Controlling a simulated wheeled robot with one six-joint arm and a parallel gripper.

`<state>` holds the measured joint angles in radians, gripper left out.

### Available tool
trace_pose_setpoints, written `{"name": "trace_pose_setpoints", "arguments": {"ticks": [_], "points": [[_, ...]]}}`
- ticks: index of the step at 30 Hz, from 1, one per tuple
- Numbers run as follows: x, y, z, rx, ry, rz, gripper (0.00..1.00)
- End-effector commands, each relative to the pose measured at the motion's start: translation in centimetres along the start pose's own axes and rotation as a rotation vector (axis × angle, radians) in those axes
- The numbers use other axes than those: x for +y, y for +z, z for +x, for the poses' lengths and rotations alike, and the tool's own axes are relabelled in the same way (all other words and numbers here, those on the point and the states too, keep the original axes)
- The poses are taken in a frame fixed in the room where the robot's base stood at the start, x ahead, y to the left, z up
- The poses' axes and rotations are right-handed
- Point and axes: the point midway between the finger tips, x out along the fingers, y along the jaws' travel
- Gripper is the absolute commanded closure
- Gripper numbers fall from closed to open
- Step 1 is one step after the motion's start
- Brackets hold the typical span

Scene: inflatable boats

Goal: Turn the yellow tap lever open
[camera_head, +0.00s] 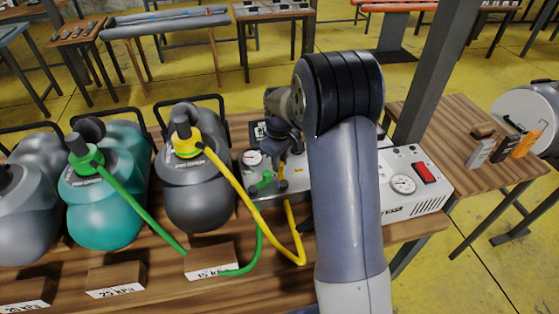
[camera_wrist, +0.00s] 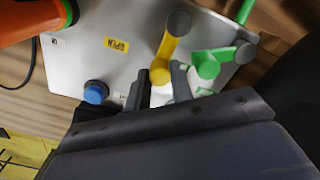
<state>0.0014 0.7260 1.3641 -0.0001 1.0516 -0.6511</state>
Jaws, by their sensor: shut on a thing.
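The yellow tap lever (camera_wrist: 164,52) shows in the wrist view on a grey metal panel (camera_wrist: 75,62), with a rounded grey end at its top. My gripper (camera_wrist: 160,84) has one finger on each side of the lever's lower yellow end and is shut on it. A green tap lever (camera_wrist: 212,58) is close to the right finger. A yellow label reading OPEN (camera_wrist: 116,44) is left of the yellow lever. In the head view my gripper (camera_head: 283,152) is over the panel, partly hidden by my arm, and the yellow lever is hard to make out.
A blue knob (camera_wrist: 95,92) and an orange part (camera_wrist: 28,20) are on or beside the panel. A white box with a gauge and red switch (camera_head: 424,172) stands right of my arm.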

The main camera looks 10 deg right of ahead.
Motion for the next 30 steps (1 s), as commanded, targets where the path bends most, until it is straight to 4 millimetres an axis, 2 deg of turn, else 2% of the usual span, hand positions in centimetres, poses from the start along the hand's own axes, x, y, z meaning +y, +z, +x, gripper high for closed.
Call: {"name": "trace_pose_setpoints", "arguments": {"ticks": [8, 30], "points": [[0.6, 0.5, 0.0, 0.001, 0.000, 0.134, 1.00], [2.0, 3.6, -0.1, 0.002, 0.001, 0.795, 1.00]]}}
